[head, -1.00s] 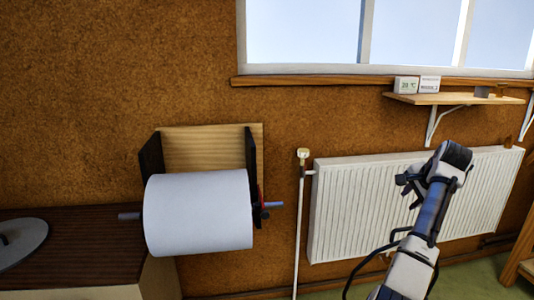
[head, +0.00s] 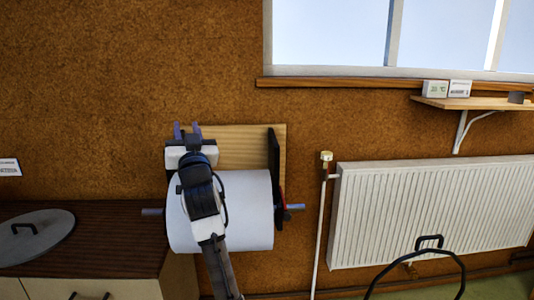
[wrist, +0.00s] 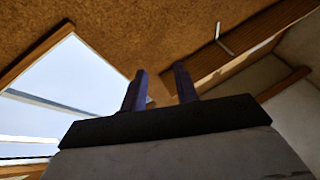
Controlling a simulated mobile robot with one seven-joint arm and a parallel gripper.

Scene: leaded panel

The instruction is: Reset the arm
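My gripper (head: 187,130) points upward in the head view, in front of the left part of the wooden backboard (head: 238,146) of a roll holder. My arm crosses in front of the white paper roll (head: 252,212) and hides part of it and the holder's left bracket. The two fingers stand apart with nothing between them. In the wrist view, my gripper (wrist: 160,76) also shows its two fingers parted and empty, with the brown wall and ceiling beams beyond.
A white radiator (head: 430,212) and a pipe (head: 320,225) stand right of the roll. A shelf (head: 475,103) with small boxes sits above the radiator. A dark counter (head: 100,235) with a round grey lid (head: 45,245) is at left. A window (head: 330,35) is above.

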